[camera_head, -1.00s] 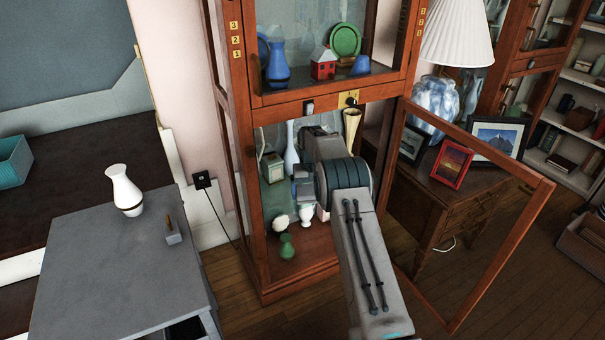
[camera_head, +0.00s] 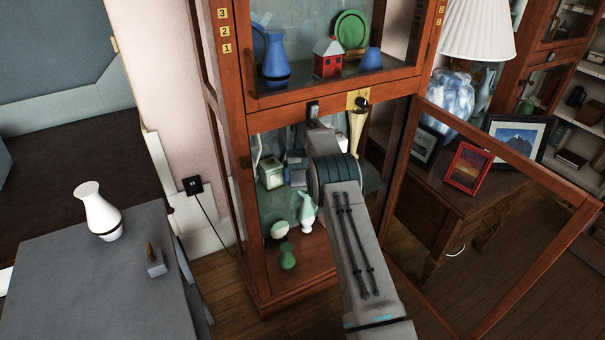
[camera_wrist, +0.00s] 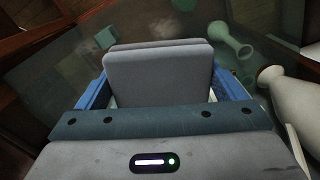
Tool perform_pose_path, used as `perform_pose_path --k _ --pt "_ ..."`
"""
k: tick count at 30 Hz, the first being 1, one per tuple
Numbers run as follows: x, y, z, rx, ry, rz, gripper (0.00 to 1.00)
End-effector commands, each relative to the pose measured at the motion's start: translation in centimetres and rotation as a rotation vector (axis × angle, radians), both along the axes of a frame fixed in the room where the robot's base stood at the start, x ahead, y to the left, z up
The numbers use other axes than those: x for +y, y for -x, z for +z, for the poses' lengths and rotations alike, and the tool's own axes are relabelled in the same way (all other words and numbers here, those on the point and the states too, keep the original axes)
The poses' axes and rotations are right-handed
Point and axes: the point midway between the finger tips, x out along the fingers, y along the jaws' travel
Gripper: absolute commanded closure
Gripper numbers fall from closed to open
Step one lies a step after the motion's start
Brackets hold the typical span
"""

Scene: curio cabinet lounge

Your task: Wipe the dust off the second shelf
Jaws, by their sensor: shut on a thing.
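The wooden cabinet (camera_head: 258,215) stands mid-picture in the head view, with its lower glass door (camera_head: 520,150) swung open to the right. My arm reaches into the lower compartment. My gripper (camera_wrist: 160,90) is shut on a grey pad (camera_wrist: 158,72) with rounded corners, between blue fingers in the wrist view. In the head view my gripper (camera_head: 296,170) is partly hidden by my arm. It is over a glass shelf (camera_wrist: 75,65). Whether the pad touches the glass, and any dust, I cannot tell.
A cream box (camera_head: 271,172) is left of my gripper. A pale vase (camera_wrist: 292,98) and a green flared piece (camera_wrist: 232,42) lie close right of the pad. A yellow vase (camera_head: 357,132) stands behind my arm. Below are a white-green figure (camera_head: 306,212) and green ornament (camera_head: 287,257).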

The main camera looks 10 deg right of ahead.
Motion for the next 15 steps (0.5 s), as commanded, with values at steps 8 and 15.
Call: perform_pose_path --k 8,15 --pt "-0.1 0.0 -1.4 -0.002 0.0 -0.002 0.36" --pt "0.0 0.0 -4.0 -0.001 0.0 0.0 0.36"
